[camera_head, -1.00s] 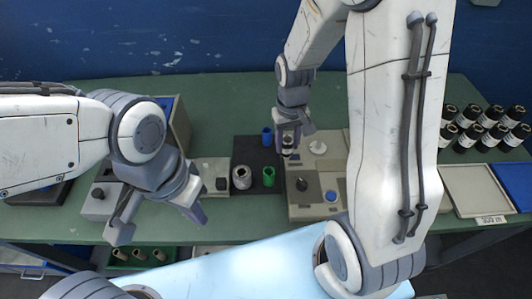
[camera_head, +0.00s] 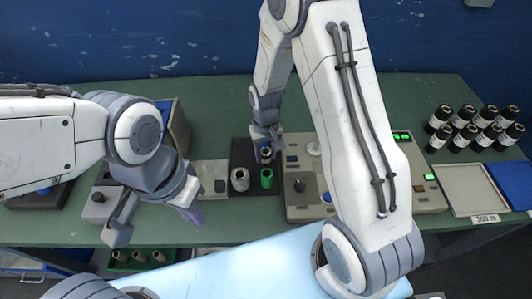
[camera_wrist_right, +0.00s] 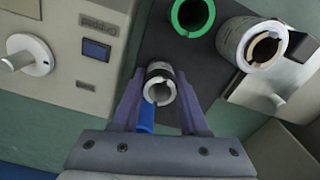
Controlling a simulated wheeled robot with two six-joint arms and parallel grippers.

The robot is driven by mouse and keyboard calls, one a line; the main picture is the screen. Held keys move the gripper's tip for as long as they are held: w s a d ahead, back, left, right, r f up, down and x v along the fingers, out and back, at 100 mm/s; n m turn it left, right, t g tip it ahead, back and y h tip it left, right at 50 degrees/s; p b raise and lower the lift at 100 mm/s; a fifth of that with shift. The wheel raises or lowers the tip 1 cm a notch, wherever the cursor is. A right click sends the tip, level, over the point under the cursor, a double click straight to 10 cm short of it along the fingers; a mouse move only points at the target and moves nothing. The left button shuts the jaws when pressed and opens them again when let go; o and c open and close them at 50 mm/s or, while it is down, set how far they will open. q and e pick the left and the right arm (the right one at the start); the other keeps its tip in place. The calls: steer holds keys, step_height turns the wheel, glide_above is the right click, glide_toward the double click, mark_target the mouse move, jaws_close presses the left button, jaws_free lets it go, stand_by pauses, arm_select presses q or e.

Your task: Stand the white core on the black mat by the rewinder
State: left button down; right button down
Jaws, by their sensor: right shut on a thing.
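The white core (camera_wrist_right: 160,88) is upright between the fingers of my right gripper (camera_wrist_right: 160,78) in the right wrist view. In the head view my right gripper (camera_head: 266,146) is shut on this core (camera_head: 266,156), over the back right part of the black mat (camera_head: 243,152). I cannot tell whether the core's base touches the mat. The rewinder (camera_head: 299,208) stands right of the mat; its white spindle disc (camera_wrist_right: 29,55) shows in the wrist view. My left gripper (camera_head: 157,222) is open and empty at the table's front left.
A green core (camera_head: 266,178) and a larger white roll (camera_head: 240,179) stand in front of the held core. A blue core (camera_wrist_right: 146,118) is close beside my right fingers. Several black-and-white rolls (camera_head: 463,127) stand at the right behind a grey tray (camera_head: 472,190).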

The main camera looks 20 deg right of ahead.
mark_target(266, 153)
steer(key=shift+f, duration=0.2)
steer(key=shift+c, duration=2.1)
jaws_free()
steer(key=shift+r, duration=0.15)
step_height(266, 153, up, 12)
steer(key=s+a+r+n, duration=0.2)
steer(key=s+a, duration=0.1)
steer(key=s, duration=0.4)
steer(key=s+a+r+n, duration=0.2)
steer(key=s+a+n, duration=0.1)
steer(key=s, duration=0.5)
steer(key=s+a+r+n+y, duration=0.1)
steer(key=s+a+r+n, duration=0.1)
steer(key=s, duration=0.5)
steer(key=shift+s+a+r+b, duration=0.35)
steer(key=shift+a+r, duration=0.2)
steer(key=shift+a, duration=0.5)
